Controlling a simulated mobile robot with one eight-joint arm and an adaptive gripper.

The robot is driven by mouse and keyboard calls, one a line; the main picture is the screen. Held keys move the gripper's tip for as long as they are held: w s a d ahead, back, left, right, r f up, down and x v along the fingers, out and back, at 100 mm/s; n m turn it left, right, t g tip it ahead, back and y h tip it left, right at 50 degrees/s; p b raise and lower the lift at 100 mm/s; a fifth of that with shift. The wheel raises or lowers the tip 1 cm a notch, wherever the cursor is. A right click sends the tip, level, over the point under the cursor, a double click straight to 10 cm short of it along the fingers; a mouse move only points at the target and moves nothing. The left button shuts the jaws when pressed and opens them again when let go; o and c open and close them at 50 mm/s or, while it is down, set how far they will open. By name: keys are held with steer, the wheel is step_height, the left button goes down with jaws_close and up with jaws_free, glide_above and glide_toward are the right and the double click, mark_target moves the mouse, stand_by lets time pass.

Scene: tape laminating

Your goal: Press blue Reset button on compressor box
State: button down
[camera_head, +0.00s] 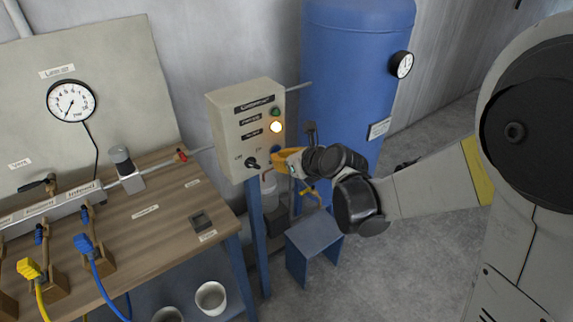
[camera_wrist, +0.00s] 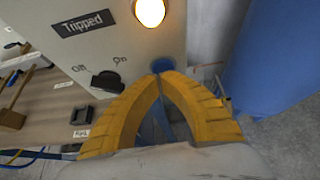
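The compressor box (camera_head: 238,128) is a cream control box on blue legs. In the wrist view its front panel (camera_wrist: 110,45) shows a glowing amber lamp (camera_wrist: 150,11) by a "Tripped" label, and a black Off/On knob (camera_wrist: 105,82). The blue Reset button (camera_wrist: 163,63) sits below the lamp, partly hidden by my fingertips. My gripper (camera_wrist: 160,74) has two yellow fingers with tips together, empty, right at the button's lower edge. Whether they touch it I cannot tell. In the head view my gripper (camera_head: 278,159) is at the box's lower right front.
A blue tank (camera_head: 345,75) with a gauge (camera_head: 401,65) stands right of and behind the box. A wooden workbench (camera_head: 150,225) with fittings and hoses is at left. A small blue stand (camera_head: 313,240) is below my gripper. Grey floor is open at lower right.

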stand_by(0.3)
steer(key=shift+w+a+r, duration=0.1)
steer(key=shift+w+a, duration=0.45)
steer(key=shift+w, duration=0.3)
